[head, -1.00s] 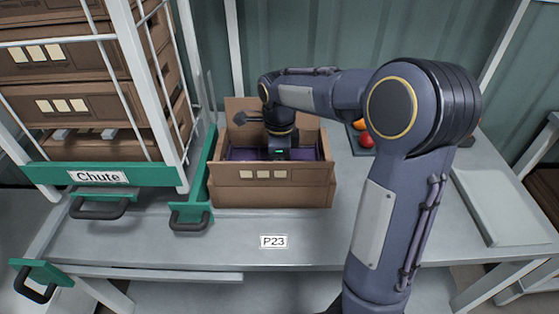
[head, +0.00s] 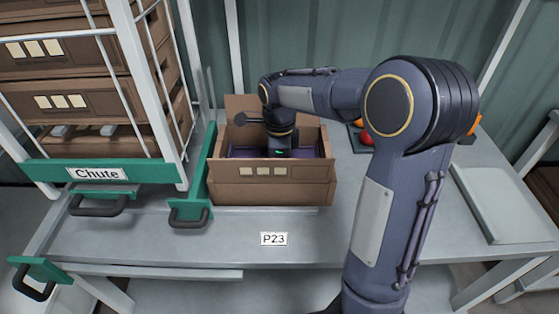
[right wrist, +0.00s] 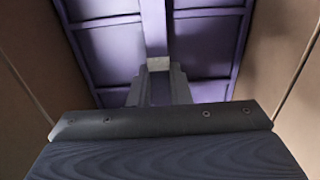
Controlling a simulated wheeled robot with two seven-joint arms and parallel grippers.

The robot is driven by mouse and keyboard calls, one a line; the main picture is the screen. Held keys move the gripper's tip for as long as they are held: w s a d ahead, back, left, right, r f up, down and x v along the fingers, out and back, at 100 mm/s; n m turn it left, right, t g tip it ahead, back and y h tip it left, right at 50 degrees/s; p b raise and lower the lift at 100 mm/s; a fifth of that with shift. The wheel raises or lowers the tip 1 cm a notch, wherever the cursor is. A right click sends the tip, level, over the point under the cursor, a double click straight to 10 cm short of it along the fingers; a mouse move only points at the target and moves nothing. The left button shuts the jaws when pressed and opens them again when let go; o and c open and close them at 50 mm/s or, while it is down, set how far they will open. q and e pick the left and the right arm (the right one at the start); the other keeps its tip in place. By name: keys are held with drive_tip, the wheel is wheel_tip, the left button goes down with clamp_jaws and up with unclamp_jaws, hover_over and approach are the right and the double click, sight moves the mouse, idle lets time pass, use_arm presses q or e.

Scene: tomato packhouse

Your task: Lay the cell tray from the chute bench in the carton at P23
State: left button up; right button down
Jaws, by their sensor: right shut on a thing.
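The open brown carton (head: 265,192) stands on the bench behind the P23 label (head: 274,239). The purple cell tray (head: 238,153) is inside it, below the carton's rim, its far parts hidden by my wrist. In the right wrist view the tray (right wrist: 108,52) shows its cells and dividers between brown carton walls. My right gripper (head: 281,158) points down into the carton; its fingertips (right wrist: 158,88) are shut on the tray's middle divider. Whether the tray touches the carton floor cannot be told. My left gripper is not in view.
A rack of brown crates (head: 70,65) with a green Chute rail (head: 110,172) stands close on the carton's left. A pale board (head: 503,205) lies at the right. The bench front is clear.

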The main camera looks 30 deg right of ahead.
drive_tip(key=shift+f, duration=0.15)
drive_tip(key=c, duration=1.3)
unclamp_jaws()
drive_tip(key=shift+c, duration=1.4)
wheel_tip(320, 180, up, 9)
drive_tip(key=p, duration=0.8)
drive_tip(key=shift+f, duration=0.2)
